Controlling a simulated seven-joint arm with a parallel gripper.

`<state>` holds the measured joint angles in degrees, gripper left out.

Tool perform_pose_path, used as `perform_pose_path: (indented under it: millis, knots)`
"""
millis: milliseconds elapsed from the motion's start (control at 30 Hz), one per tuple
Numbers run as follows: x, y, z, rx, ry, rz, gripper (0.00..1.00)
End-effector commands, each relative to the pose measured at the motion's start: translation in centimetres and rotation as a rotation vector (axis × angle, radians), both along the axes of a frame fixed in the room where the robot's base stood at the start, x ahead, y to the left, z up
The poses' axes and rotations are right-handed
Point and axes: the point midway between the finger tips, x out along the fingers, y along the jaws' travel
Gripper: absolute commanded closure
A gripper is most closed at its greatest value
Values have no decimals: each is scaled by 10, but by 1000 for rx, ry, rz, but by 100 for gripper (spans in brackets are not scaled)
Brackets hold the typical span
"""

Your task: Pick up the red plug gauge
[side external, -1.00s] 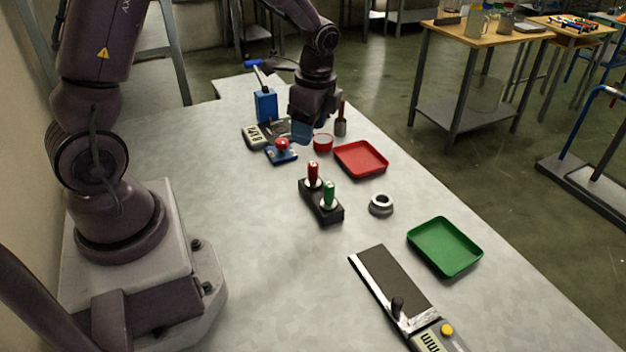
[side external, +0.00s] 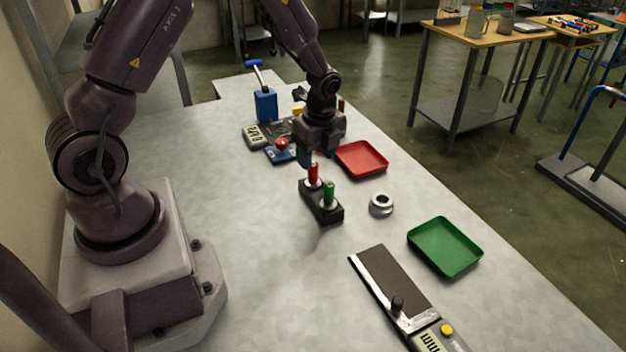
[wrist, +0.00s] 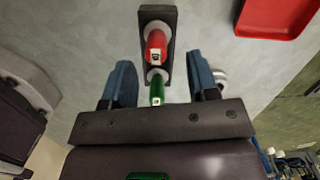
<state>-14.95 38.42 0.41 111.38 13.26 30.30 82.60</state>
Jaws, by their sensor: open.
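The red plug gauge (side external: 313,174) stands upright in a black holder (side external: 328,213), beside the green plug gauge (side external: 330,192). My gripper (side external: 308,158) is above the holder, close to the red gauge's top in the side external view. In the wrist view, the red gauge (wrist: 156,46) lies ahead of the fingertips, roughly centred between them. The green gauge (wrist: 157,88) shows nearer, in the gap between the two blue fingers. My gripper (wrist: 162,68) is open and empty.
A red tray (side external: 361,158) lies right of the gripper, and a green tray (side external: 445,246) lies farther front right. A metal ring (side external: 381,205) sits right of the holder. A blue device with a red button (side external: 281,150) stands behind left. Table left of the holder is clear.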

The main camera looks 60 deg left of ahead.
Motion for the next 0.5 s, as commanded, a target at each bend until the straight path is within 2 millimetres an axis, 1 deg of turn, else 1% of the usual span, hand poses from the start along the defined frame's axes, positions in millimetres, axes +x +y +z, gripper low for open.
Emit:
perform_pose_path:
  millis: [200, 300, 500]
  knots:
    - [-6, 4, -33, -1, 6, 0, 46]
    - [-6, 5, -44, -1, 5, 1, 46]
    - [-5, 6, -48, 0, 0, 1, 46]
